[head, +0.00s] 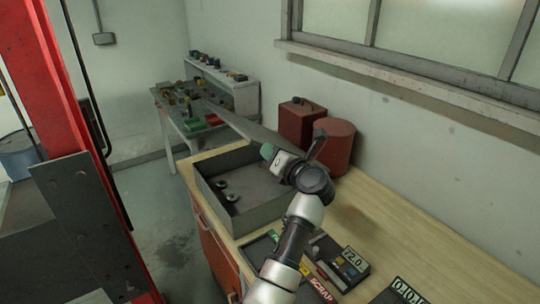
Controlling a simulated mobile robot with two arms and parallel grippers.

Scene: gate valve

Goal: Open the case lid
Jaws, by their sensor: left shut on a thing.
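The grey case (247,222) stands open on the wooden bench in the head view. Its inside shows, with a few small round metal parts on its floor. The grey lid (236,122) is raised, seen as a thin slanting slab behind the case. My left gripper (272,154) is at the lid's near right end, above the case's far right corner, and is shut on the lid's edge. The gripper body and wrist hide the exact contact and part of the case's right side. My right gripper is not in view.
Two dark red containers (334,146) stand behind the gripper against the wall. A box with 72.0 on it (340,262) and dark trays lie at the bench front. A red post (60,90) rises at left. The bench's right part is mostly clear.

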